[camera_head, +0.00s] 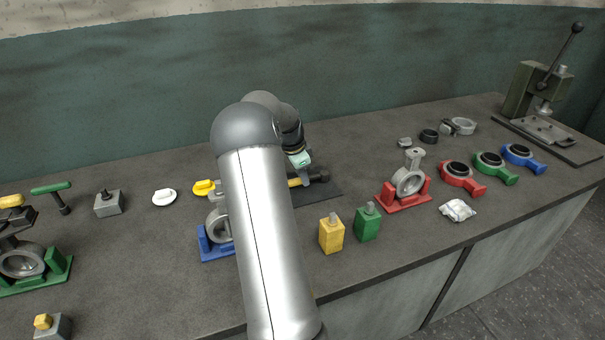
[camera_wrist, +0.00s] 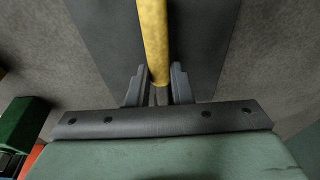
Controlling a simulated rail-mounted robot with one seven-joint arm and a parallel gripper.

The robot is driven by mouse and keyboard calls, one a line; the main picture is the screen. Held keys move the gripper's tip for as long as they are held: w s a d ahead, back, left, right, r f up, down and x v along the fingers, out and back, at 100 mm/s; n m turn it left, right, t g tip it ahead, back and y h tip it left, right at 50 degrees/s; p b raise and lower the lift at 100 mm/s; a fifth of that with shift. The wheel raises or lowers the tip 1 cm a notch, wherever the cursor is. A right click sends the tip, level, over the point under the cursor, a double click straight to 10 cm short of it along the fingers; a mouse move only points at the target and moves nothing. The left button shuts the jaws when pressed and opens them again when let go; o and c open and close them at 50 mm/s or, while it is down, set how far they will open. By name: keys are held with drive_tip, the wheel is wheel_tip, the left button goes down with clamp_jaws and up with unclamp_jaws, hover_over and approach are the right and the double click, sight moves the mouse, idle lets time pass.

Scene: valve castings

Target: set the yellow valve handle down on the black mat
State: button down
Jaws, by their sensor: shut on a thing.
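The yellow valve handle (camera_head: 295,182) is a yellow bar with a dark end, partly hidden behind my arm in the head view. In the wrist view the handle (camera_wrist: 153,40) runs up from between my fingers. My gripper (camera_wrist: 158,80) is shut on it. The black mat (camera_head: 322,194) lies on the bench beneath the handle, and it also shows in the wrist view (camera_wrist: 205,45) behind the bar. I cannot tell whether the handle touches the mat. My arm hides the mat's left part.
A yellow block (camera_head: 331,234) and a green block (camera_head: 368,222) stand in front of the mat. A red-based valve casting (camera_head: 405,188) stands to its right. A blue-based casting (camera_head: 216,234) stands to the left, partly behind my arm. The bench behind the mat is clear.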

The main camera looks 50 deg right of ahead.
drive_tip(key=shift+f, duration=0.2)
idle(0.5)
drive_tip(key=c, duration=1.2)
unclamp_jaws()
drive_tip(key=v, duration=1.7)
drive_tip(key=shift+r, duration=0.25)
